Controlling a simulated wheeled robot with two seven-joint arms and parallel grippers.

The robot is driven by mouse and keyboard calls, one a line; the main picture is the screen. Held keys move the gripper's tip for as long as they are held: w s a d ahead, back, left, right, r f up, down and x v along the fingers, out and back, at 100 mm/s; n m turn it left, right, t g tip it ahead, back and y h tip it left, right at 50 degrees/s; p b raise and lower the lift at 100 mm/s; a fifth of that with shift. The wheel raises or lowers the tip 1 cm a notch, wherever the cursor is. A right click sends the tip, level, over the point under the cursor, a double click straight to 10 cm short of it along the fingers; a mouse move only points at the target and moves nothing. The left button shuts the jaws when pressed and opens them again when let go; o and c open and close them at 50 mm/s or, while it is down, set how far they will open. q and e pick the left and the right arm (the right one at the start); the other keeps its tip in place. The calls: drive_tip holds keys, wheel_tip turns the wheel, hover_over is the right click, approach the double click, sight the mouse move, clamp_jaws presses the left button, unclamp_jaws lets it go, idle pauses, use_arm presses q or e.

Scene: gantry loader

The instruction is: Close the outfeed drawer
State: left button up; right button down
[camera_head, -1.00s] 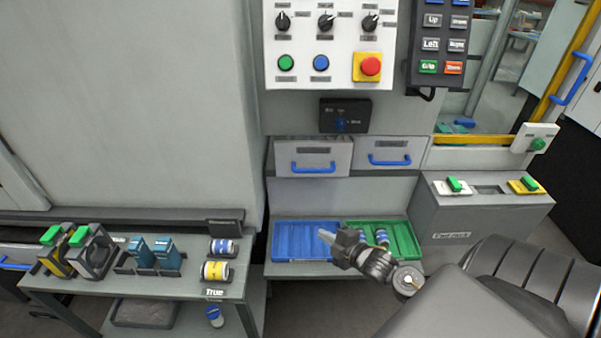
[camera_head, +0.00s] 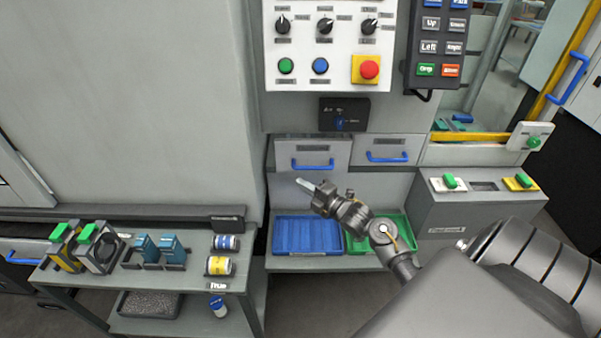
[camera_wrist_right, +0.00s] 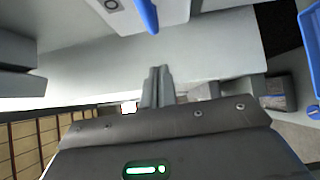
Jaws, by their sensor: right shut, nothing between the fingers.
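Two grey drawers with blue handles sit under the control panel, a left drawer (camera_head: 313,148) and a right drawer (camera_head: 388,147). Their labels are too small to read, so I cannot tell which is the outfeed drawer. The left drawer's front sits a little lower and nearer than the right one's, as if it stands out slightly. My right gripper (camera_head: 302,183) is shut and empty, just below the left drawer's handle (camera_head: 312,166). In the right wrist view its fingers (camera_wrist_right: 158,84) are together, with a blue handle (camera_wrist_right: 147,14) beyond them. My left gripper is not in view.
A blue tray (camera_head: 307,250) and a green tray (camera_head: 364,243) lie on the shelf below the drawers. A grey box with green switches (camera_head: 480,205) stands to the right. A side table with cans and holders (camera_head: 130,278) stands at left.

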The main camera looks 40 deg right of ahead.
drive_tip(key=w, duration=0.1)
drive_tip(key=w+d, duration=0.1)
drive_tip(key=w+d+p, duration=0.1)
drive_tip(key=w, duration=0.1)
drive_tip(key=shift+r, duration=0.1)
